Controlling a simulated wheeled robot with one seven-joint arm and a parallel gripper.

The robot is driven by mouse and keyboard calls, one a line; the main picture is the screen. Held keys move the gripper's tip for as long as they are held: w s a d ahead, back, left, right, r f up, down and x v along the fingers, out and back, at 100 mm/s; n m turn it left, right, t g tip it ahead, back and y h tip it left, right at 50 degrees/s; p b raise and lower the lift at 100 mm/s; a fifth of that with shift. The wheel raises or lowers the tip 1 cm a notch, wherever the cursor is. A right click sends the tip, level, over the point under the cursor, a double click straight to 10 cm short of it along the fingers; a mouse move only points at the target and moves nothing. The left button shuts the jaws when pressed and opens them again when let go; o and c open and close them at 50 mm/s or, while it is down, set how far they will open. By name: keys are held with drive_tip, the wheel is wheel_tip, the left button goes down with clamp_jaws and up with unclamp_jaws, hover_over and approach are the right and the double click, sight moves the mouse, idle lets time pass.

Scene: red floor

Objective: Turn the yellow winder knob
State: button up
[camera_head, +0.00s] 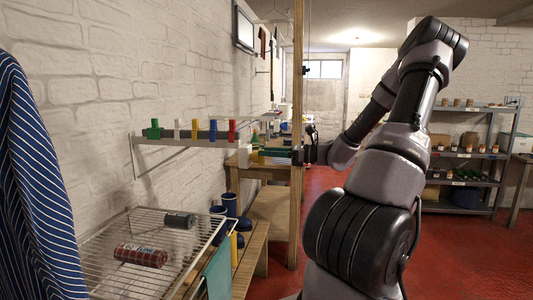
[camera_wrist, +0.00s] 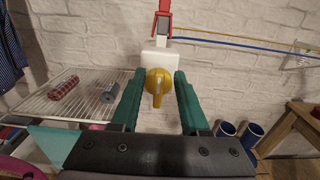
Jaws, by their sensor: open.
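The yellow winder knob (camera_wrist: 157,83) is in the middle of the wrist view, with a round head and a narrow grip pointing down in the picture. It sits on a white housing (camera_wrist: 161,59) against the white brick wall, below a red bracket (camera_wrist: 163,20). My gripper (camera_wrist: 159,75) is open, with one green finger on each side of the knob. A gap shows at the right finger; whether the left one touches the knob I cannot tell. The knob is not clear in the head view.
A wall shelf (camera_head: 190,138) carries several coloured pieces. A wooden post (camera_head: 297,110) stands near my arm.

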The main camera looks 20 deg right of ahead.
drive_tip(key=shift+w+a, duration=0.2)
drive_tip(key=shift+a, duration=0.15)
clamp_jaws()
drive_tip(key=shift+s+f+n, duration=0.1)
drive_tip(key=shift+n, duration=0.2)
